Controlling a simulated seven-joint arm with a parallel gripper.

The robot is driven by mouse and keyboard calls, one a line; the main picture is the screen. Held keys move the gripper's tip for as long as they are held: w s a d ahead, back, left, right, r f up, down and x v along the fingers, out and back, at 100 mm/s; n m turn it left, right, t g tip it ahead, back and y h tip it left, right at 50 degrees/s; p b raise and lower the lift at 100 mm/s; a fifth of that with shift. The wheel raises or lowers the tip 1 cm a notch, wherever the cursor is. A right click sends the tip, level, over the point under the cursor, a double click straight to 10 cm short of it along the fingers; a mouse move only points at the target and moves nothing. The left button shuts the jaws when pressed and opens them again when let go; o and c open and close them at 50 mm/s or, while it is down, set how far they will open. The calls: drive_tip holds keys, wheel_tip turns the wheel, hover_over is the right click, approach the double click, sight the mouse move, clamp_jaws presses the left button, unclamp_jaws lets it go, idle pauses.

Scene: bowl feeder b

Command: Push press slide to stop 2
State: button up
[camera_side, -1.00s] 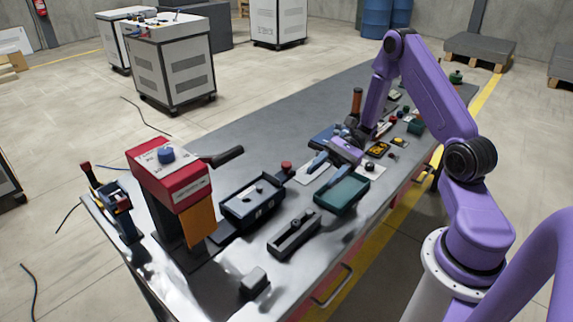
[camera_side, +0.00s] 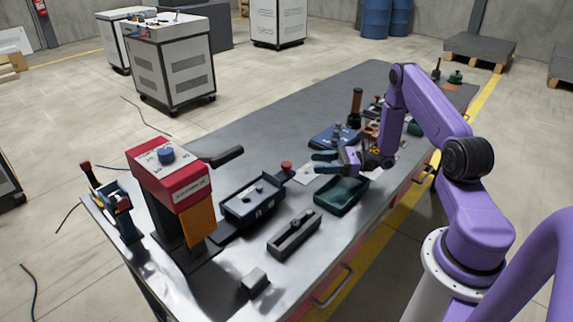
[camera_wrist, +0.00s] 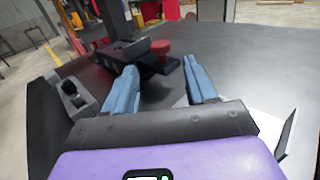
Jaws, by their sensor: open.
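The red-headed press (camera_side: 172,180) stands at the left end of the table. A dark slide unit (camera_side: 252,203) with small white marks on its front reaches out from the press base. A red knob (camera_side: 287,167) stands at its right end; it also shows in the wrist view (camera_wrist: 160,50). My gripper (camera_side: 320,162) is low over the table to the right of the red knob, its blue fingers pointing at it. In the wrist view my gripper (camera_wrist: 159,66) is open and empty, with the red knob ahead between the fingers and apart from them. The slide's stop numbers are too small to read.
A grey slotted block (camera_side: 294,236) with a black knob lies in front of the slide. A green tray (camera_side: 342,196) sits just below my gripper. The table's back left is clear.

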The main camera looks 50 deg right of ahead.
sight(286, 164)
drive_tip(key=x, duration=1)
drive_tip(key=shift+w+a, duration=0.2)
drive_tip(key=shift+a, duration=0.05)
drive_tip(key=shift+a, duration=0.1)
clamp_jaws()
